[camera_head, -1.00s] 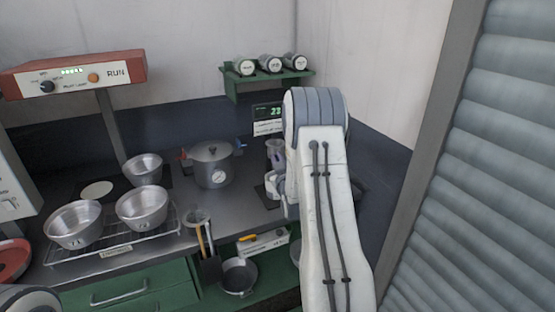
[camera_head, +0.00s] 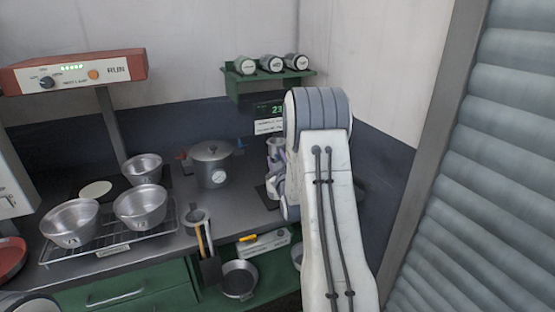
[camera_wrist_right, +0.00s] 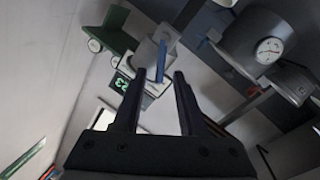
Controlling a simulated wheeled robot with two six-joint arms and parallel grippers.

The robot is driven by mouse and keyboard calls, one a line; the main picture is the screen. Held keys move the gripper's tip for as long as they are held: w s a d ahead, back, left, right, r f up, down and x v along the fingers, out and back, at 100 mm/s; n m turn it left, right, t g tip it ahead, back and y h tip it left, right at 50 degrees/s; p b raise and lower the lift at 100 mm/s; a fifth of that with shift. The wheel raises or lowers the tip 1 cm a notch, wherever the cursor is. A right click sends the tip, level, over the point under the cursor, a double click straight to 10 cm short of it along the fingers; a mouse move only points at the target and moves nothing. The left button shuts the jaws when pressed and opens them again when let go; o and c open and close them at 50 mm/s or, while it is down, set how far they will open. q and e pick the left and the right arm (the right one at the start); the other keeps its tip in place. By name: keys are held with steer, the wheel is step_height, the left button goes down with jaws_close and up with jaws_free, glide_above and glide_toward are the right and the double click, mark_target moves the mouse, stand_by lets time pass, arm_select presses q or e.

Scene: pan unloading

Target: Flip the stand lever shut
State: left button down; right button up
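A narrow blue bar (camera_wrist_right: 160,64), which looks like the stand lever, shows in the right wrist view beside a pale grey stand (camera_wrist_right: 147,52). My right gripper (camera_wrist_right: 161,74) is open, its two dark fingers on either side of the bar's lower part in that picture. I cannot tell whether they touch it. In the head view my right arm hides most of the stand and the lever; only a grey cup-like part (camera_head: 274,148) shows left of the arm. My left gripper is not in view.
A lidded pot (camera_head: 212,165) with a gauge and coloured handles stands left of the stand. A green shelf (camera_head: 268,76) with several jars hangs above a lit display (camera_head: 268,112). Metal bowls (camera_head: 140,207) sit on a wire rack at the left. A wall is close behind the arm.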

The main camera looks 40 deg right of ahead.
steer(key=b+v, duration=0.3)
steer(key=v, duration=0.7)
steer(key=shift+s, duration=0.25)
steer(key=shift+a, duration=0.1)
steer(key=w+a+f+n+g+y, duration=0.1)
steer(key=a+f+g+y, duration=0.25)
steer(key=a, duration=0.75)
steer(key=w+a+f+n+g+y, duration=0.15)
steer(key=a+y, duration=0.25)
steer(key=a, duration=0.7)
steer(key=s+a+f+n+g+y, duration=0.25)
steer(key=s+a+g, duration=0.25)
steer(key=s+a, duration=0.65)
steer(key=s+a+g, duration=0.2)
steer(key=s+g, duration=0.1)
steer(key=s, duration=0.6)
steer(key=s+a+n+g+h, duration=0.1)
steer(key=s+a+g, duration=0.1)
steer(key=s, duration=0.7)
steer(key=shift+a+r+g, duration=0.25)
steer(key=shift+r+g, duration=0.2)
steer(key=shift+g, duration=0.25)
